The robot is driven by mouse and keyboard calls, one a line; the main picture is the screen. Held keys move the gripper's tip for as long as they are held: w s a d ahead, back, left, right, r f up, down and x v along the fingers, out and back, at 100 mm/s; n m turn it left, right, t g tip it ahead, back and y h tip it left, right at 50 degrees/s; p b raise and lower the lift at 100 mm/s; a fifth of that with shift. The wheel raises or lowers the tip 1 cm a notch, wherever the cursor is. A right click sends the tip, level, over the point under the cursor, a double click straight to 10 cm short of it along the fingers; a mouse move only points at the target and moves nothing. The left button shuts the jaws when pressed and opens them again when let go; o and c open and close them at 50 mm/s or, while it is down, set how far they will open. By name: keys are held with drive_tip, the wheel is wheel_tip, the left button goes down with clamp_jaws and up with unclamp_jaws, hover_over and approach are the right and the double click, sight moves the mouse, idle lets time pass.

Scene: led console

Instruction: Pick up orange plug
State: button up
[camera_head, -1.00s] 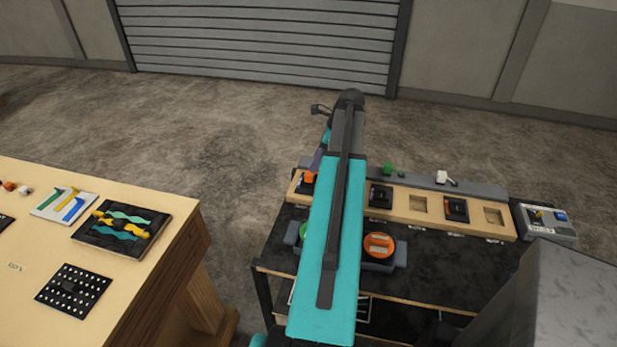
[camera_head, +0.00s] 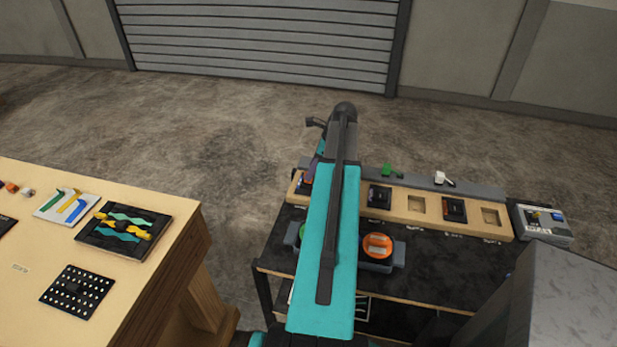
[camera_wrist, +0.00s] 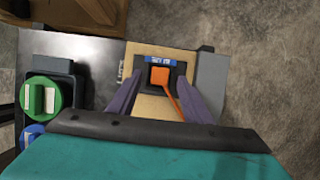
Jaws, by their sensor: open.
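The orange plug (camera_wrist: 160,76) sits in a dark socket block with a blue label on the wooden strip, with a thin orange cable running from it. It shows between the two purple fingers of my gripper (camera_wrist: 162,84) in the wrist view. My gripper is open, one finger on each side of the plug and apart from it. In the head view my teal arm hides most of the gripper and the plug; part of a purple finger (camera_head: 319,149) shows beside the arm.
The wooden strip (camera_head: 395,203) carries other dark sockets and empty recesses. A green plug (camera_head: 391,171) and a white plug (camera_head: 442,177) are on the grey rail behind. An orange knob (camera_head: 377,246) stands in front. A grey device (camera_head: 543,225) is at right.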

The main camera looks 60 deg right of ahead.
drive_tip(key=shift+x, duration=1.1)
drive_tip(key=c, duration=1.1)
drive_tip(key=shift+r, duration=0.2)
drive_tip(key=shift+c, duration=0.2)
drive_tip(key=shift+r+b, duration=0.5)
drive_tip(key=shift+r, duration=0.55)
drive_tip(key=s+d+r+b, duration=0.1)
drive_tip(key=s, duration=0.4)
drive_tip(key=s+d+b, duration=0.2)
drive_tip(key=s, duration=0.3)
drive_tip(key=s+d+r+b, duration=0.1)
drive_tip(key=s, duration=0.4)
drive_tip(key=shift+s+d+r+b, duration=0.15)
drive_tip(key=shift+d+r+b, duration=0.15)
drive_tip(key=shift+d, duration=0.1)
clamp_jaws()
